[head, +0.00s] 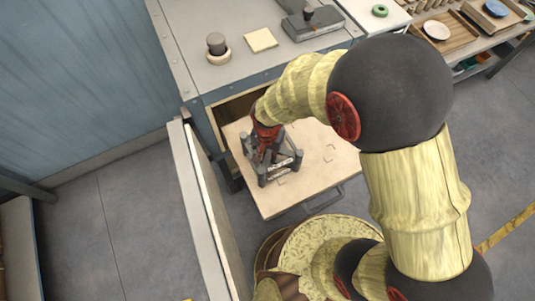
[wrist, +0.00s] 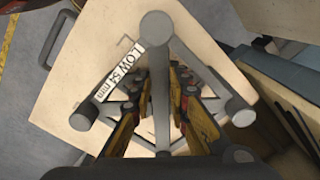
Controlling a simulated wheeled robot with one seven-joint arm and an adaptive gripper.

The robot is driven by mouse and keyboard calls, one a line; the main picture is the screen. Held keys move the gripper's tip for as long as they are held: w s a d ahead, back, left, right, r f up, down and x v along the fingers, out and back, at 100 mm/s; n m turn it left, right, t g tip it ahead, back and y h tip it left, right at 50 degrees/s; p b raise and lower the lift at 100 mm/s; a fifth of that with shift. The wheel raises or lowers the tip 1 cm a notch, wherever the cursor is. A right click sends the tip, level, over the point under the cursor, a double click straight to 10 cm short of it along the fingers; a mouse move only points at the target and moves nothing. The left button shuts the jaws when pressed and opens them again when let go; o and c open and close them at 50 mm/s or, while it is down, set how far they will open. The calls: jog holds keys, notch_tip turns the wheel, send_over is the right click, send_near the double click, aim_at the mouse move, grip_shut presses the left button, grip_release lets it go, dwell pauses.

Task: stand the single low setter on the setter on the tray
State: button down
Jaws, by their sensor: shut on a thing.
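The low setter (wrist: 157,65) is a grey three-armed frame with round post tops and a white label reading "LOW 54 mm". It also shows in the head view (head: 292,163), over the pale tray (head: 325,185). My gripper (head: 266,140) is over the setter's middle, its fingers pointing down. In the wrist view my gripper's yellow and red fingers (wrist: 164,110) are shut on the setter's middle. More grey posts show beneath, smaller and partly hidden, apparently the setter on the tray. I cannot tell whether the two setters touch.
The tray sticks out of the blue-grey dryer (head: 195,85), with an open door (head: 205,205) at its left. The dryer top holds a dark cylinder on a ring (head: 217,48), a pale square tile (head: 261,40) and a grey device (head: 314,22). A round speckled top (head: 315,245) stands in front.

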aim_at(268, 156)
jog(key=shift+f, duration=0.1)
jog(key=c, duration=1.8)
grip_release()
jog(key=shift+o, duration=0.4)
notch_tip(268, 156, up, 13)
jog(key=p, duration=0.2)
jog(key=shift+r, duration=0.2)
